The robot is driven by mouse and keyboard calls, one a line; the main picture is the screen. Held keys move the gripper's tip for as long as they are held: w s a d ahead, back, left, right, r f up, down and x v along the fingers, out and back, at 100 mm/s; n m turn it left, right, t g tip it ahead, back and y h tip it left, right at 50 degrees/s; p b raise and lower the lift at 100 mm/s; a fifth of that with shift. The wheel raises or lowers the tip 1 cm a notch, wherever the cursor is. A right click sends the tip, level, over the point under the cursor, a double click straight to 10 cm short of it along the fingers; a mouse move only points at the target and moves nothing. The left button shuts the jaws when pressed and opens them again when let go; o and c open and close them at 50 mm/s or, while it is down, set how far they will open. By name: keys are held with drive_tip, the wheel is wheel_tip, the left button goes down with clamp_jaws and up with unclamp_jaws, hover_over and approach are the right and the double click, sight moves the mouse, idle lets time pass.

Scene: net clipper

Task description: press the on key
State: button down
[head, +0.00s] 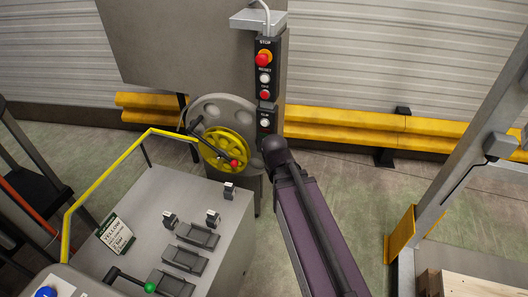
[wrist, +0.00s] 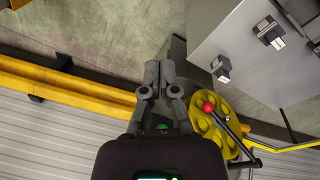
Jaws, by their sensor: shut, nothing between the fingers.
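A dark control column (head: 283,75) stands upright in the head view. The labels of the lower two are too small to read surely, so I cannot tell which is the on key. In the wrist view my gripper (wrist: 159,72) is shut and empty. In the head view my arm's dark end covers the area just below the lower white button; the fingers are not clear. No buttons show in the wrist view.
A yellow handwheel (head: 222,147) with a red knob (head: 234,163) is left of my arm's end. A yellow barrier (head: 345,125) runs behind. A metal frame (head: 470,150) stands right; floor between is clear.

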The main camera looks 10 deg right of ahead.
drive_tip(key=w+a+f+n+t+h+b, duration=0.1)
drive_tip(key=w+a+f+t+h+b, duration=0.1)
drive_tip(key=w, duration=0.4)
drive_tip(key=w+a+f+n+t+h+b, duration=0.2)
drive_tip(key=w+a+t+b, duration=0.2)
drive_tip(key=w+b, duration=0.3)
drive_tip(key=shift+w+a+f+n+h, duration=0.2)
drive_tip(key=shift+f+n+h, duration=0.1)
drive_tip(key=shift+h, duration=0.1)
drive_tip(key=w+d, duration=0.4)
drive_tip(key=w, duration=0.3)
drive_tip(key=shift+w+d, duration=0.2)
drive_tip(key=shift+w, duration=0.05)
drive_tip(key=shift+w+d, duration=0.1)
drive_tip(key=shift+w, duration=0.05)
idle(1.4)
drive_tip(key=shift+w+d, duration=0.1)
drive_tip(key=shift+w, duration=0.15)
